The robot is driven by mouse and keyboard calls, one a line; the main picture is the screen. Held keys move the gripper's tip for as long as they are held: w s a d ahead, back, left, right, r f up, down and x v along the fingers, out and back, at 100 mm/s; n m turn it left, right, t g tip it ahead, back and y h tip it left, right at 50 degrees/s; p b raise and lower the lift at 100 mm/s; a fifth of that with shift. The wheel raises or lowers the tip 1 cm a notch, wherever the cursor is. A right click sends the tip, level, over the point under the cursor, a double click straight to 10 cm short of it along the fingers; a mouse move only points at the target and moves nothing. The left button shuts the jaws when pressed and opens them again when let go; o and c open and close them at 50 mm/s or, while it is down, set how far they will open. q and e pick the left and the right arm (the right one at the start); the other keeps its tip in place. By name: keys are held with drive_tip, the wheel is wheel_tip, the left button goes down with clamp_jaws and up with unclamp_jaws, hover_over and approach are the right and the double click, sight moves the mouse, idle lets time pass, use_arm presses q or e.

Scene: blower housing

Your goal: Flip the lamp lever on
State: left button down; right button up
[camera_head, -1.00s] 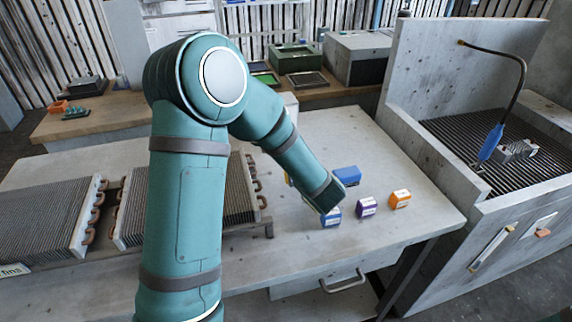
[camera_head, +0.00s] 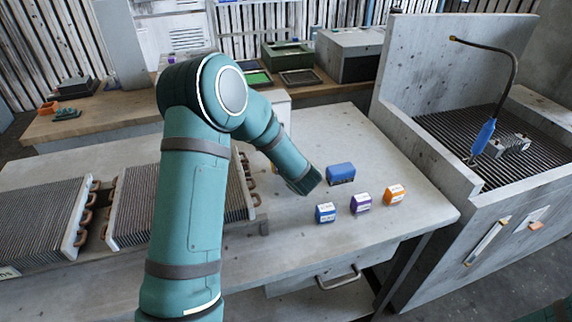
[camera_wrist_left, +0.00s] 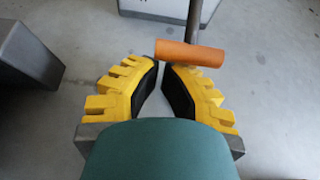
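The lamp (camera_head: 482,137), a dark gooseneck with a blue lower part, stands at the slatted booth on the right in the head view. On the booth's front, a small orange-ended piece (camera_head: 535,225) sits on a pale plate, perhaps the lever. In the left wrist view, an orange cylindrical grip (camera_wrist_left: 190,53) on a grey rod lies just beyond my left fingertips. My left gripper (camera_wrist_left: 160,70) has yellow fingers with black pads, tips nearly together and nothing between them. In the head view my teal arm shows, but its gripper is hidden. My right gripper is out of view.
The workbench (camera_head: 290,235) holds a blue box (camera_head: 341,173), a small blue-white box (camera_head: 325,213), a purple one (camera_head: 361,203), an orange one (camera_head: 395,194) and finned coils (camera_head: 40,220). A concrete wall (camera_head: 425,140) separates bench and booth. A drawer handle (camera_head: 340,279) projects in front.

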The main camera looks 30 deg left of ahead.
use_arm(q)
drive_tip(key=shift+w+a+f, duration=0.25)
drive_tip(key=shift+w+a, duration=0.05)
drive_tip(key=shift+r, duration=0.1)
drive_tip(key=shift+s+d+r+h+p, duration=0.15)
drive_tip(key=shift+r+h+p, duration=0.15)
drive_tip(key=shift+p, duration=0.25)
drive_tip(key=shift+g, duration=0.3)
drive_tip(key=shift+d+r+p, duration=0.1)
drive_tip(key=shift+r+p, duration=0.25)
drive_tip(key=shift+p, duration=0.4)
drive_tip(key=r+g+h+p, duration=0.1)
drive_tip(key=r+p, duration=0.1)
drive_tip(key=p, duration=0.2)
drive_tip(key=s+d+r+g+h+p, duration=0.1)
drive_tip(key=h+p, duration=0.1)
drive_tip(key=p, duration=0.3)
drive_tip(key=r+g+h+p, duration=0.1)
drive_tip(key=r+p, duration=0.1)
drive_tip(key=p, duration=0.2)
drive_tip(key=shift+s+d+r, duration=0.15)
drive_tip(key=shift+r, duration=0.2)
drive_tip(key=shift+r+p, duration=0.25)
drive_tip(key=shift+p, duration=0.25)
drive_tip(key=shift+w+a+r+p, duration=0.2)
drive_tip(key=shift+r+p, duration=0.3)
drive_tip(key=shift+r, duration=0.45)
drive_tip(key=shift+w+a+r+p, duration=0.15)
drive_tip(key=shift+r+p, duration=0.3)
drive_tip(key=shift+r, duration=0.45)
